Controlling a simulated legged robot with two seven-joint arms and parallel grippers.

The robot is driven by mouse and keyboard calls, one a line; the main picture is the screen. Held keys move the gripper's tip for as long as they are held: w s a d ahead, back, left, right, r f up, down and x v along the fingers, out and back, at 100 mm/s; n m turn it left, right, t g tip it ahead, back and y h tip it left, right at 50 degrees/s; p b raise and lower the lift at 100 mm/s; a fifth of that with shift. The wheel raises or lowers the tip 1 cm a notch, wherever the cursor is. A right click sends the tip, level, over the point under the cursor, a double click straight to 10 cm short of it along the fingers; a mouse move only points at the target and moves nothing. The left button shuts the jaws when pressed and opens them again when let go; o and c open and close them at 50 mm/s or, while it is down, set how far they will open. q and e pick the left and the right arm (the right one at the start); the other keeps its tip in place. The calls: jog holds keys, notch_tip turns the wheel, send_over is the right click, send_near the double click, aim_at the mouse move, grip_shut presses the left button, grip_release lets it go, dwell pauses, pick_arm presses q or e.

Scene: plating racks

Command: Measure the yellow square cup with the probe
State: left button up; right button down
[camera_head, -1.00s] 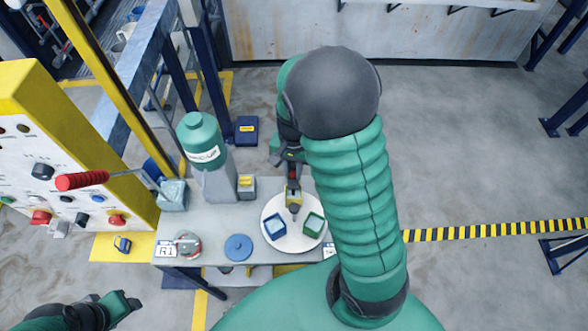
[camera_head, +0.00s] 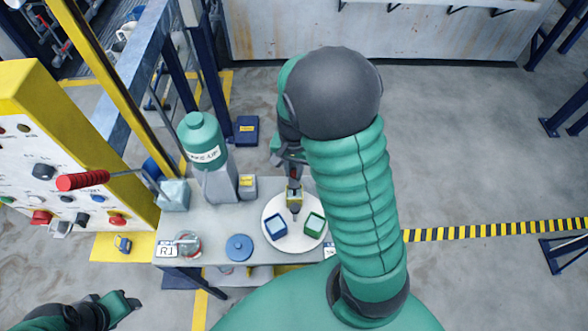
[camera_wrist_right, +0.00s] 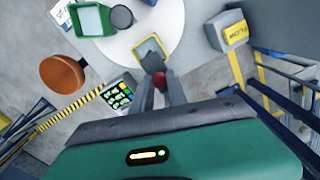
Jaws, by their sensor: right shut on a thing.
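The yellow square cup (camera_head: 294,199) stands at the far side of a round white plate (camera_head: 284,243). In the right wrist view the yellow cup (camera_wrist_right: 151,47) shows its open top. My right gripper (camera_head: 293,174) is above the cup's far side, shut on a slim grey and red tool, which looks like the probe (camera_wrist_right: 160,80). The tool's grey end overlaps the cup's near rim in the wrist view; whether it touches or is inside, I cannot tell. My left gripper (camera_head: 122,306) is at the lower left, away from the table, its jaws unclear.
A blue cup (camera_head: 275,226) and a green cup (camera_head: 314,225) share the plate, around a dark centre post (camera_head: 295,211). A green bottle (camera_head: 203,150), a small grey box (camera_head: 247,187) and a blue disc (camera_head: 238,247) stand left of it. A keypad device (camera_wrist_right: 118,95) is beside my right gripper.

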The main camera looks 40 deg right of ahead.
jog(key=shift+s+a, duration=0.2)
jog(key=shift+a, duration=0.05)
notch_tip(320, 180, up, 6)
jog(key=p, duration=0.6)
jog(key=shift+d, duration=0.1)
jog(key=shift+w+f, duration=0.15)
